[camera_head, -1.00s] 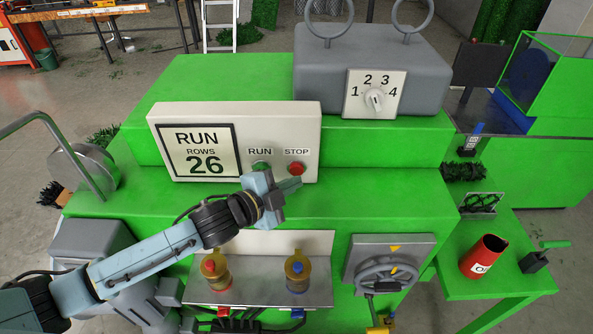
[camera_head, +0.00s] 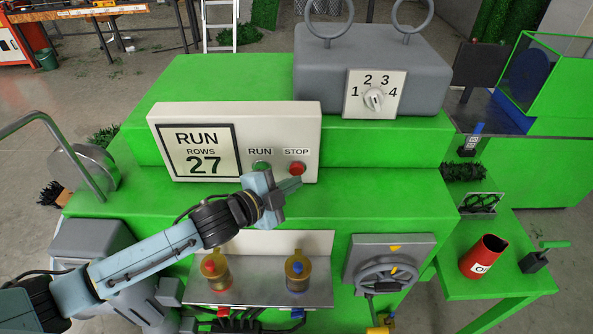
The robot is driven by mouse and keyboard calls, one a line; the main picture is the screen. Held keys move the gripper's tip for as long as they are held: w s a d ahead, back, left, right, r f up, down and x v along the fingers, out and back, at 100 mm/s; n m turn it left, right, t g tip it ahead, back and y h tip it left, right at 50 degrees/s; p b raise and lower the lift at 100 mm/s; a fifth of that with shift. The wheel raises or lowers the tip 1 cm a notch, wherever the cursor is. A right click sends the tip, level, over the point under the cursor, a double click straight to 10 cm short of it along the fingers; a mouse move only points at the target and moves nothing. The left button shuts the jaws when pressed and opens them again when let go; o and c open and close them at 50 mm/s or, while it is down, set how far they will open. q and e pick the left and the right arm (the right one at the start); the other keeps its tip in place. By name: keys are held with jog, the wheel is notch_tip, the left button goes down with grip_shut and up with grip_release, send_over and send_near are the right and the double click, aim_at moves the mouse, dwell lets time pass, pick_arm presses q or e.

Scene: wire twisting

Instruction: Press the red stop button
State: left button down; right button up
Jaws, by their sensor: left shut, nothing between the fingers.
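The red stop button (camera_head: 297,168) is on the right part of a cream control panel (camera_head: 310,125), under the label STOP. The green run button (camera_head: 261,167) is to its left, under the label RUN. The panel's display (camera_head: 195,152) reads RUN, ROWS 27. My left gripper (camera_head: 296,184) is shut and empty. Its fingertips show just below the red button in the picture; I cannot tell whether they touch the panel. The red button is in plain sight. My right gripper is not in view.
A grey box with a numbered dial (camera_head: 375,99) stands behind to the right. A red can (camera_head: 483,257) stands on the right side table. The green ledge right of my gripper is clear.

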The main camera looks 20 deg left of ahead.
pick_arm(q)
jog(key=shift+w, duration=0.15)
jog(key=shift+w+a, duration=0.1)
jog(key=shift+w, duration=0.15)
jog(key=shift+w+a, duration=0.15)
jog(key=shift+w, duration=0.25)
dwell(0.8)
jog(key=shift+s+p, duration=0.1)
jog(key=shift+p, duration=0.2)
jog(key=shift+s+d+p, duration=0.25)
jog(key=shift+s+p, duration=0.05)
jog(key=shift+s, duration=0.4)
jog(key=shift+s, duration=0.1)
jog(key=shift+s+d, duration=0.1)
jog(key=shift+s, duration=0.25)
jog(key=s, duration=0.2)
jog(key=s+d+p, duration=0.1)
jog(key=s, duration=0.1)
jog(key=shift+d+p, duration=0.1)
jog(key=shift+p, duration=0.2)
